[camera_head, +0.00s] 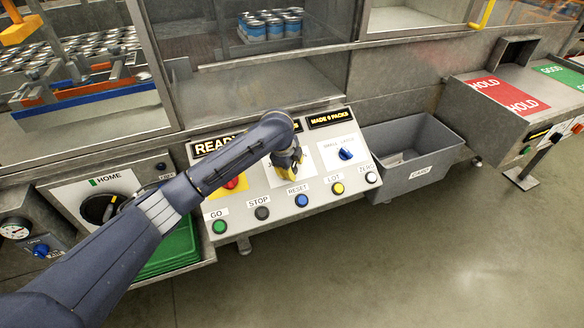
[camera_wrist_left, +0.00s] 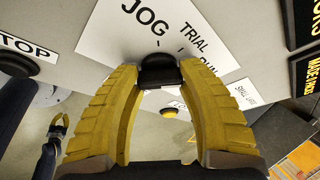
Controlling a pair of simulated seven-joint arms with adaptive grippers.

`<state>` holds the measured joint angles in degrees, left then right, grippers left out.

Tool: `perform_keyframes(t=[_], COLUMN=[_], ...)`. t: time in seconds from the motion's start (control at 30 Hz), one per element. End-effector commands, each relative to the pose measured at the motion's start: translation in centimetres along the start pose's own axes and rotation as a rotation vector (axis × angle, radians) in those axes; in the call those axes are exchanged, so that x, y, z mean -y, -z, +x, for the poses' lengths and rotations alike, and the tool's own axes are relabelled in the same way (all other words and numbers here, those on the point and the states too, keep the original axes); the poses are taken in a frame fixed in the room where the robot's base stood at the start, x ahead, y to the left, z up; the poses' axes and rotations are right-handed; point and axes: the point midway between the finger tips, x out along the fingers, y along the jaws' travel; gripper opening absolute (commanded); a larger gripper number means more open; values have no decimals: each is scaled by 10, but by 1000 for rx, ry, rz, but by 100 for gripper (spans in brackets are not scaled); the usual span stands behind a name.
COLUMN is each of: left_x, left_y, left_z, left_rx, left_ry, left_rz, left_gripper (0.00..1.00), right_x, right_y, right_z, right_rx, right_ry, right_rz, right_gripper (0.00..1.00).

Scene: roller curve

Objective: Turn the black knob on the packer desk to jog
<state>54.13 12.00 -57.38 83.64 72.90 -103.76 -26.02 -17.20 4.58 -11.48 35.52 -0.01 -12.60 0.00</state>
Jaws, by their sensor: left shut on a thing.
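The black knob (camera_wrist_left: 160,70) sits on a white plate of the packer desk (camera_head: 222,195). In the left wrist view the plate (camera_wrist_left: 110,45) reads JOG, TRIAL and a partly covered third word. My left gripper (camera_head: 288,160) reaches down over the desk. Its yellow fingers are shut on the black knob, one fingertip on each side. The knob's pointer is hard to make out; short tick marks show by JOG and TRIAL. In the head view my gripper hides the knob. My right gripper (camera_wrist_left: 58,125) shows small at the lower left of the left wrist view.
Along the desk's front are the GO (camera_head: 219,227), STOP (camera_head: 262,213), RESET (camera_head: 301,200), LOT (camera_head: 338,188) and ZERO (camera_head: 371,178) buttons. A grey bin (camera_head: 425,172) stands at the right. The floor in front is clear.

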Motion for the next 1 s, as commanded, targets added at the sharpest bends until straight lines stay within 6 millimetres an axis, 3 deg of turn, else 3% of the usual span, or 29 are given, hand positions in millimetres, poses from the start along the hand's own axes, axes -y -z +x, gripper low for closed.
perform_keyframes(t=[1.0], left_x=[-3], left_y=[6], left_z=[2], left_rx=[-9], left_ry=[344], left_rz=[-857], left_gripper=[11], right_x=[-1], right_y=[0], right_z=[0], right_rx=[-1], right_ry=[-1], right_rz=[0], right_gripper=[0])
